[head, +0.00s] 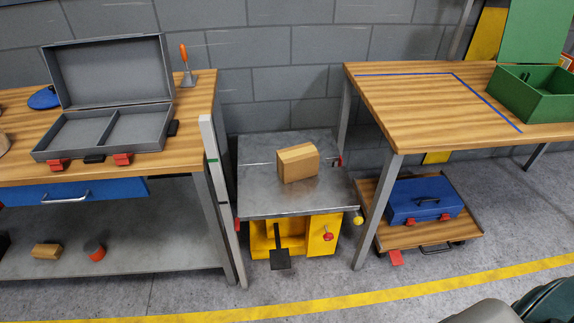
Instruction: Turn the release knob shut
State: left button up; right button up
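A small red knob (328,236) sits on the front of the yellow base (262,240) of a lift table. It looks like the release knob, but its turn position is too small to tell. The lift table's grey metal top (262,203) carries a cardboard-brown block (297,163). A black foot pedal (280,258) sticks out at the front, left of the red knob. A yellow knob (357,218) is at the top's right front corner. Neither of my grippers is in view.
A wooden workbench (195,100) with an open grey case (105,150) stands left. A wooden table (415,110) with a green crate (535,105) stands right; a blue case (425,198) lies on a low platform beneath it. The floor in front (310,280) is clear.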

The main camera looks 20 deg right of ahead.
aim_at(328, 236)
jog(key=z, duration=1.05)
